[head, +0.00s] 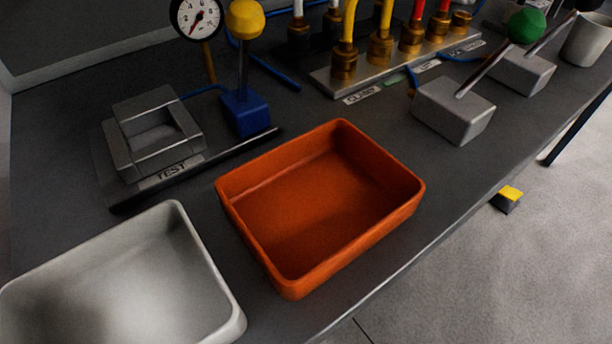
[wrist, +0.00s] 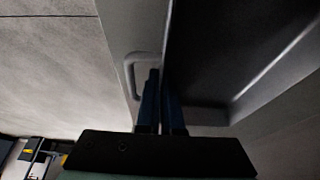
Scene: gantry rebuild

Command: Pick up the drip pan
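An orange, open, rectangular tray (head: 345,235) sits empty on the dark bench. A pale grey-white open tray (head: 215,285) sits to its left at the front, cut off by the picture edge. No label shows which one is the drip pan. My gripper (wrist: 163,82) is seen only in the wrist view, its two dark blue fingers close together with nothing visible held between them. It is near a grey panel with a bar handle (wrist: 133,80), beside a dark recess. Neither tray can be made out for sure in the wrist view.
A grey TEST block (head: 155,135) and a blue base with a yellow-knobbed lever (head: 245,110) stand behind the trays. Brass fittings with coloured hoses (head: 380,48) and grey lever blocks (head: 453,108) stand at the back right. Bench right of the orange tray is bare.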

